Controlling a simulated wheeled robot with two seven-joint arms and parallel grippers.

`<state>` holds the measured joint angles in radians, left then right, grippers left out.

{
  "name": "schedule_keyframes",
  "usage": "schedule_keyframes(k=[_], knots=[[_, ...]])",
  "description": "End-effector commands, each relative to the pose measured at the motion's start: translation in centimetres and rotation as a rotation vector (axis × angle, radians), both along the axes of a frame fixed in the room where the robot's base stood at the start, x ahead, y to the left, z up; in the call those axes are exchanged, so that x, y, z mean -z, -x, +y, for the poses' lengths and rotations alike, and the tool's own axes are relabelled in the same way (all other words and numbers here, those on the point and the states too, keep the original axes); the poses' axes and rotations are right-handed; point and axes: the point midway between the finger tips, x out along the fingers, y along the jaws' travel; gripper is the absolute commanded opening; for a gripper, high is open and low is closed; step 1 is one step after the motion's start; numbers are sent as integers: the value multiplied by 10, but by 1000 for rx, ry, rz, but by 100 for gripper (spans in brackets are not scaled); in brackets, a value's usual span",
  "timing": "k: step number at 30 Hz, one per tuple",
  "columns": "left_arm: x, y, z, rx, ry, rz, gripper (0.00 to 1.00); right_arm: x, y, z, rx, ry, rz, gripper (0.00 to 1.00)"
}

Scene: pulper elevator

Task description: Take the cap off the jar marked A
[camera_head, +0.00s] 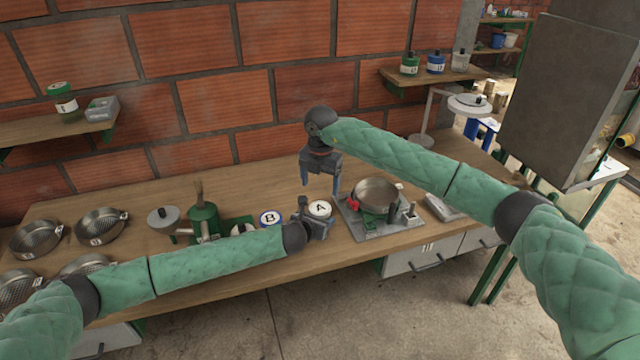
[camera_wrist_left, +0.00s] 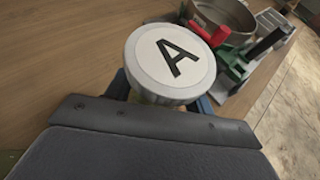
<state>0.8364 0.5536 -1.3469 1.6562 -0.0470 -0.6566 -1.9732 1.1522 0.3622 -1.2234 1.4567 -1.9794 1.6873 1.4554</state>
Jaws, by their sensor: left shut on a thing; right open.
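The jar marked A has a round pale cap (camera_head: 319,208) with a black letter A on top. In the left wrist view the cap (camera_wrist_left: 172,62) fills the middle, and the cap is on the jar. My left gripper (camera_head: 318,222) is shut around the jar below the cap, its fingers showing at both sides. The jar's body is mostly hidden by the gripper and the cap. My right gripper (camera_head: 321,182) is open and empty, pointing down above the bench, just above and behind jar A.
A jar marked B (camera_head: 270,217) stands to the left. A green hand grinder (camera_head: 204,220) is further left, with several metal sieves (camera_head: 102,226). A metal pan on a scale-like stand (camera_head: 377,194) is close on the right. The bench (camera_head: 150,200) is clear behind the grinder.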

Motion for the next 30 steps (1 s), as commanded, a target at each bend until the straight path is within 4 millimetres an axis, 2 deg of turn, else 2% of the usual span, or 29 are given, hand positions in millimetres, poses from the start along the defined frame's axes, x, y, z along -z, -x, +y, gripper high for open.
schedule_keyframes(k=[6, 12, 20, 30], knots=[[0, 0, 0, 0, 0, 1, 0, 2, 1, 0, 253, 9, 5, 79], [0, 0, 0, 0, 0, 1, 0, 3, 2, 0, 382, 14, 8, 79], [0, 0, 0, 0, 0, 1, 0, 12, 2, 0, 410, 16, 9, 79], [0, 0, 0, 0, 0, 1, 0, 55, 3, -1, 408, 17, 11, 79]])
